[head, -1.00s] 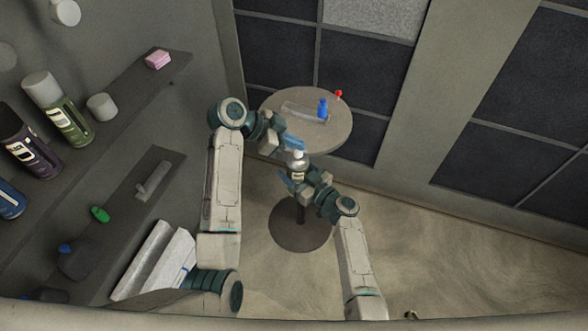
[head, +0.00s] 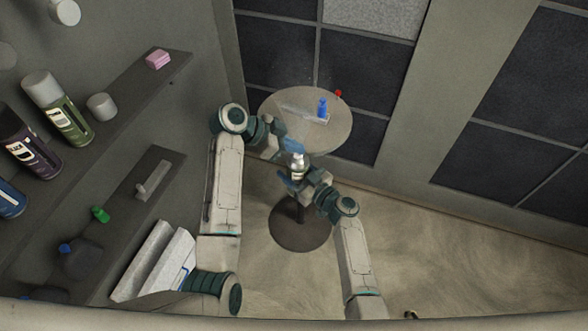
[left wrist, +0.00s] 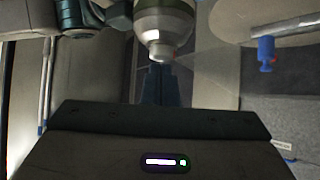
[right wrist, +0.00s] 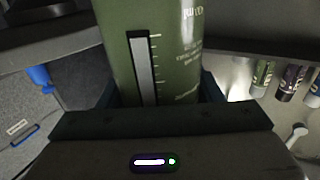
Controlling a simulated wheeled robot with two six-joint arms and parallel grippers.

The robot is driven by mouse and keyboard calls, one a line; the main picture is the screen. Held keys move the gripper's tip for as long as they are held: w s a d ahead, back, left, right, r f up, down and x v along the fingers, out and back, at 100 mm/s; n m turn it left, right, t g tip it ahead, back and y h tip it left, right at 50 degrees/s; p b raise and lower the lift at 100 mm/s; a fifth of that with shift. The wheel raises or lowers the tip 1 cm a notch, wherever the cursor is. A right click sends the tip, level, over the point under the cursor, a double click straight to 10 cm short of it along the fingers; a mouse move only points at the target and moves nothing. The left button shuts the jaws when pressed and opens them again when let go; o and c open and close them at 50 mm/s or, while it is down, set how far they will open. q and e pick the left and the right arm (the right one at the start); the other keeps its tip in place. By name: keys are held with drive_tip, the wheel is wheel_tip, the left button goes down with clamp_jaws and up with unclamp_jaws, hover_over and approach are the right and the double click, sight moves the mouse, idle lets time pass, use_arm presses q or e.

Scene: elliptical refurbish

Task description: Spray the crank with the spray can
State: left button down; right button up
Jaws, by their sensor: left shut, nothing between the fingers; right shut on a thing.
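The crank (head: 299,110) is a grey bar lying on the round table, with a blue part (head: 323,107) upright at its right end. The crank's bar (left wrist: 290,26) and blue part show at the right of the left wrist view. My right gripper (head: 301,178) is shut on the green spray can (right wrist: 150,50), whose pale top (head: 298,160) shows in the head view. My left gripper (head: 292,152) is shut and empty, right at the can's top (left wrist: 163,45); contact is hard to tell. A faint spray cone spreads from the nozzle toward the crank.
The round table (head: 335,135) stands on one post ahead of both grippers. A red-topped item (head: 338,93) is at its far right edge. Shelves (head: 120,95) at left hold several cans, a pink block (head: 158,60) and bottles.

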use_arm(q)
drive_tip(key=shift+r, duration=2.5)
drive_tip(key=shift+a, duration=0.1)
drive_tip(key=v, duration=1.2)
